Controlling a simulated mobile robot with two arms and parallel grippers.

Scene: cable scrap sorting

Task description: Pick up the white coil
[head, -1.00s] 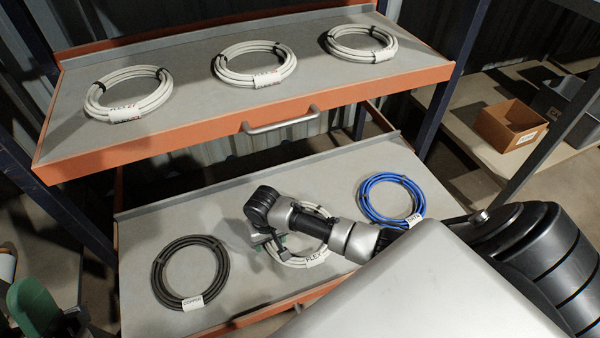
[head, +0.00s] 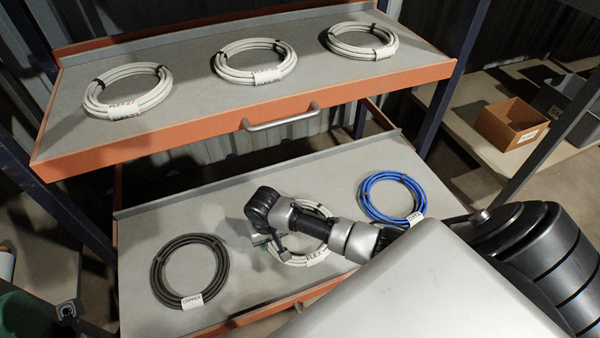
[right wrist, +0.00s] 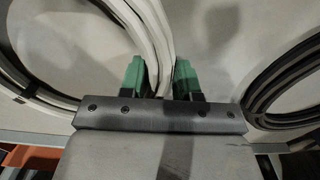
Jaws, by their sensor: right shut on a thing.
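A white coil (head: 317,257) with a FLEX label lies on the lower tray between a dark coil and a blue coil. My right arm covers part of it in the head view. My right gripper (head: 270,246) is at the coil's left side, with green fingers shut on its strands. In the right wrist view the white strands (right wrist: 152,28) run between the two fingers of the gripper (right wrist: 160,78).
The dark coil (head: 160,280) labelled COPPER lies left on the lower tray (head: 140,235); the blue coil (head: 371,207) lies right. Three more white coils, the left one (head: 92,100) among them, lie on the upper tray (head: 185,135) with its handle (head: 280,119). A cardboard box (head: 508,125) stands right.

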